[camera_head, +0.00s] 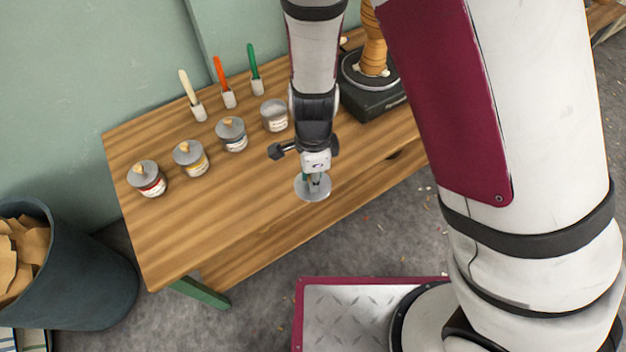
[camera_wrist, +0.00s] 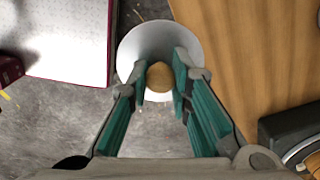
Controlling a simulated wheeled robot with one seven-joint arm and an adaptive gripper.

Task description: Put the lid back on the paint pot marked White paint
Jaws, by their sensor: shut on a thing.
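My gripper (camera_head: 315,178) is shut on the round knob (camera_wrist: 159,77) of a grey pot lid (camera_head: 311,192). The lid also shows as a pale disc in the wrist view (camera_wrist: 138,43), with the knob between my fingers. It is held near the table's front edge. An open grey pot (camera_head: 274,117) without a lid stands behind and left of my gripper, at the right end of a row of pots. Its pale label is too small to read. The lid and the open pot are well apart.
Lidded pots with red (camera_head: 148,180), yellow (camera_head: 191,158) and blue (camera_head: 232,134) labels stand left of the open pot. Three brushes (camera_head: 223,84) stand behind. A black turntable (camera_head: 369,98) is at the right. The wooden tabletop (camera_head: 215,220) is clear in front.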

